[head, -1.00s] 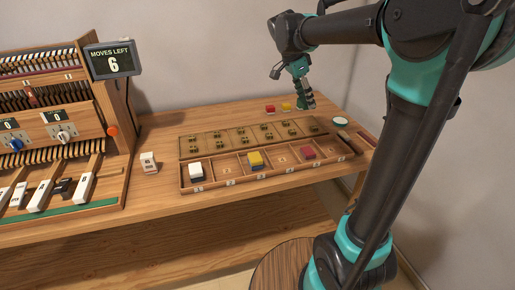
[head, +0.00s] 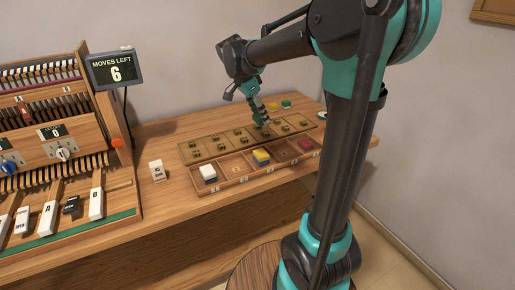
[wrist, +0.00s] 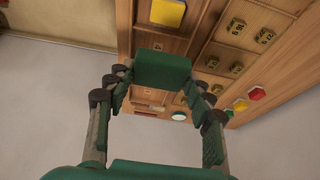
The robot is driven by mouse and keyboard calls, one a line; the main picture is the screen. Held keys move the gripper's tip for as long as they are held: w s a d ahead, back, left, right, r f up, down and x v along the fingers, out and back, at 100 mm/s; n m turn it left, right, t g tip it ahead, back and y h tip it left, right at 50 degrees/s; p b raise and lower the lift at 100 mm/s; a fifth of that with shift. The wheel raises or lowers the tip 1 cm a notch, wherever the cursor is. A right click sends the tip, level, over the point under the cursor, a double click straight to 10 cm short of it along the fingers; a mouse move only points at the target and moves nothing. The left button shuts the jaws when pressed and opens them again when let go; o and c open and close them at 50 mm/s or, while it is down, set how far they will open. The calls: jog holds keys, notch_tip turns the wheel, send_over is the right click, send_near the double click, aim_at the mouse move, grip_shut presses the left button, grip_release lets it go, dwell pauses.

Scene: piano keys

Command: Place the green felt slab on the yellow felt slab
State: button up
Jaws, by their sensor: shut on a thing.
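My gripper (head: 263,120) is above the back rows of the wooden tray, behind the compartment with the yellow felt slab (head: 261,153). In the wrist view my gripper (wrist: 162,82) is shut on the dark green felt slab (wrist: 163,68), held level between the fingertips. In the head view the held slab is too small to make out. The yellow slab lies on top of a blue block in a front compartment. It also shows at the top of the wrist view (wrist: 168,12), apart from the green slab.
The tray (head: 236,187) also holds a white block (head: 208,172) and a red slab (head: 305,144). A piano-key cabinet and a screen (head: 115,67) reading 6 stand at left.

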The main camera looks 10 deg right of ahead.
aim_at(263, 152)
notch_tip(263, 152, down, 14)
jog(key=shift+r, duration=0.1)
dwell(0.4)
jog(key=o, duration=0.8)
jog(key=shift+o, duration=0.2)
jog(key=v, duration=1.2)
jog(key=s+d+f+n+t+y, duration=0.1)
jog(key=s+d+f+n+y, duration=0.1)
jog(key=s+d+f+n, duration=0.2)
jog(key=s+d+f+n+t+y, duration=0.1)
jog(key=s+d+f+n, duration=0.3)
jog(key=s+f+n, duration=0.6)
jog(key=s+f+y, duration=0.1)
jog(key=s+f, duration=0.2)
jog(key=s, duration=0.3)
jog(key=shift+s+d+t, duration=0.3)
jog(key=shift+t, duration=0.1)
